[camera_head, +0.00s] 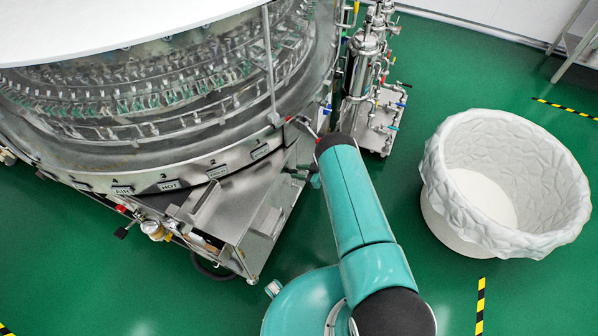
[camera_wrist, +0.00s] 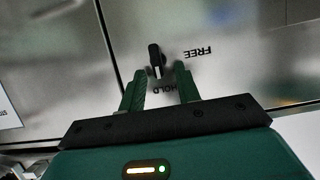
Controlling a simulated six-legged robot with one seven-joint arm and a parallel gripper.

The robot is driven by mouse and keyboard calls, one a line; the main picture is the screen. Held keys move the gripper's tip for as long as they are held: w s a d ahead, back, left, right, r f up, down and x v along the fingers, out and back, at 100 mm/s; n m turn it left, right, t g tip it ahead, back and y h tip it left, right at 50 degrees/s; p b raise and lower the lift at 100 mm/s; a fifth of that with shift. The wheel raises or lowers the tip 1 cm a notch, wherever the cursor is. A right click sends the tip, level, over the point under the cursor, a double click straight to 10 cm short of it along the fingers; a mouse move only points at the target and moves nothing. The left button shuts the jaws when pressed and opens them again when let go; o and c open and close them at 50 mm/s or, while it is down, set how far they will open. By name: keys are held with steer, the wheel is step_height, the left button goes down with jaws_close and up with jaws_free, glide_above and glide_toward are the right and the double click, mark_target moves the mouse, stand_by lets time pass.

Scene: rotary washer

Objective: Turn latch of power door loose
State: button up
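The latch (camera_wrist: 155,58) is a small black knob on a steel panel (camera_wrist: 205,22) in the wrist view. Its long side runs roughly up and down the picture. Upside-down letters read FREE to its right and HOLD below it, the latter partly covered by a finger. My gripper (camera_wrist: 159,70) is open, with its two green fingers apart and the latch around the gap between their tips. I cannot tell if either finger touches it. In the head view, my arm reaches toward the washer (camera_head: 235,165); the latch cannot be made out there.
Steel pipework and a cylinder (camera_head: 362,75) stand right of the washer, close to my arm. A white lined bin (camera_head: 450,215) stands on the green floor at right. A steel tray-like ledge (camera_head: 240,205) juts from the washer. Floor is clear between arm and bin.

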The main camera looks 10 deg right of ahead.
steer(key=shift+w+a+f, duration=0.15)
steer(key=shift+w+a, duration=0.05)
steer(key=shift+w, duration=0.05)
jaws_close()
